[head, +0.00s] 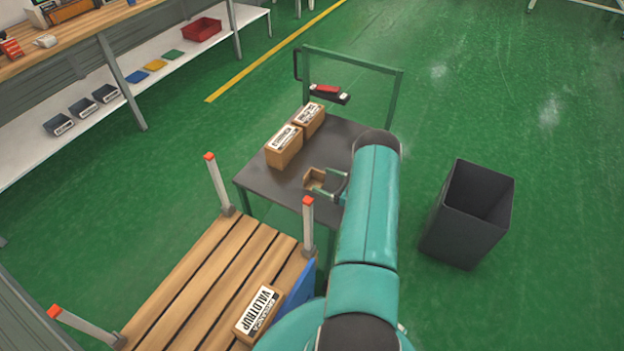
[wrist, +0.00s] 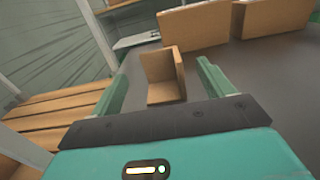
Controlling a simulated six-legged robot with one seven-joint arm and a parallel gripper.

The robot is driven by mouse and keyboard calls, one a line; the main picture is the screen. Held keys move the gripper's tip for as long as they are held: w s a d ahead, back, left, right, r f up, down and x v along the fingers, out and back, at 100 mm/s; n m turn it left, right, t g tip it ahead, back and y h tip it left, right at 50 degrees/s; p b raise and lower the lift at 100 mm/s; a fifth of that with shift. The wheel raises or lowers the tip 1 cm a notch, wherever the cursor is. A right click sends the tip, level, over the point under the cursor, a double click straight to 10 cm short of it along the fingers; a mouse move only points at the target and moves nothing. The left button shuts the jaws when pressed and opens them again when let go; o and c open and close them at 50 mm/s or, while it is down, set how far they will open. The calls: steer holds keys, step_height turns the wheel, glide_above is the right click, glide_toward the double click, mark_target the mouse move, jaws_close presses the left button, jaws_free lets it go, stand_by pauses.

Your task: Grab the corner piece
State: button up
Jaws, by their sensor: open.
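The corner piece (head: 316,179) is a small brown cardboard angle on the dark top of the cart (head: 262,180), near its front right part. In the wrist view the corner piece (wrist: 164,76) stands upright, with two walls and a base showing. My gripper (head: 325,182) is at the corner piece, coming from the right. In the wrist view my gripper (wrist: 162,80) is open, with one green finger on each side of the corner piece. A gap shows between each finger and the cardboard. My arm hides part of the cart's right side.
Two labelled boxes (head: 284,146) stand on the cart behind the corner piece. A red and black tool (head: 329,93) is at the cart's handle frame. A slatted pallet (head: 195,285) with upright posts holds another box (head: 258,311). A dark bin (head: 468,214) stands right, on open green floor.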

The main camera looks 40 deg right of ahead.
mark_target(308, 174)
steer(key=x, duration=0.6)
steer(key=shift+a, duration=0.1)
steer(key=shift+c, duration=0.2)
steer(key=c, duration=1)
